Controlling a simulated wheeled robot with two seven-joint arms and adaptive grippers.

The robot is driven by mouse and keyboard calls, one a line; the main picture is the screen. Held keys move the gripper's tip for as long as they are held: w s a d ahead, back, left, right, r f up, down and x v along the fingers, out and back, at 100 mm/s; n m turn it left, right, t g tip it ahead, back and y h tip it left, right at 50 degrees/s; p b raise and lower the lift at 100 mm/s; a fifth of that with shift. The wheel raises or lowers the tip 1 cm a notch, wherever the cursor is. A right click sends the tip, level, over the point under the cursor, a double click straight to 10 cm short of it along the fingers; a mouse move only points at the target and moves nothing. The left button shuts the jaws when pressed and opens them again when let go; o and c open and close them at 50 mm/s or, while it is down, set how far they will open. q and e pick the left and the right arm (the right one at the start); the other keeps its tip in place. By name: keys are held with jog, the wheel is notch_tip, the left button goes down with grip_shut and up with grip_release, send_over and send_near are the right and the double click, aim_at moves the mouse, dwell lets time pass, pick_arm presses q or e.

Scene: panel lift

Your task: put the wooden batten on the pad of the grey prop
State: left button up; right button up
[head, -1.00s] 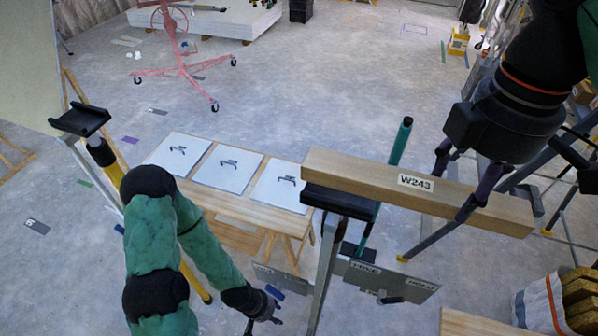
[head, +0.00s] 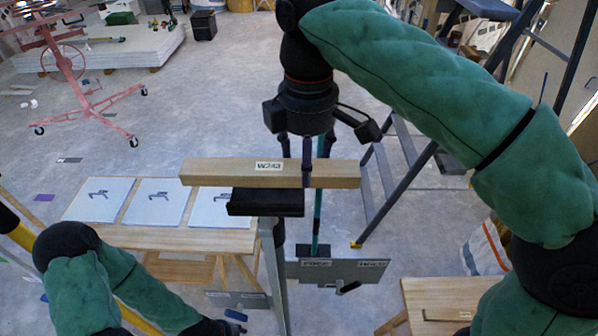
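The wooden batten (head: 225,172), labelled W243, lies level across the black pad (head: 265,204) of the grey prop (head: 273,268). Its ends stick out past the pad on both sides, and its lower edge meets the pad's top edge in the head view. I cannot tell whether it bears on the pad or hovers just above. My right gripper (head: 296,163) comes down from above with one finger in front of the batten and one behind, shut on it right of the pad's middle. My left gripper (head: 228,328) is low at the bottom edge, away from the batten, its fingers mostly cut off.
A low wooden table with white cards (head: 158,203) stands left behind the prop. A teal pole (head: 318,215) rises just behind the batten, with grey labelled plates (head: 345,270) below. A stepladder (head: 400,165) stands to the right. A wooden bench (head: 445,300) is at lower right.

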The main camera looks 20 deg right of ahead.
aim_at(299, 191)
jog(key=f, duration=0.3)
jog(key=w+a+f, duration=0.1)
jog(key=shift+w+f, duration=0.1)
jog(key=shift+f, duration=0.35)
jog(key=shift+f, duration=0.3)
jog(key=shift+f, duration=0.55)
jog(key=o, duration=1.4)
jog(key=shift+o, duration=0.2)
jog(key=shift+r, duration=0.15)
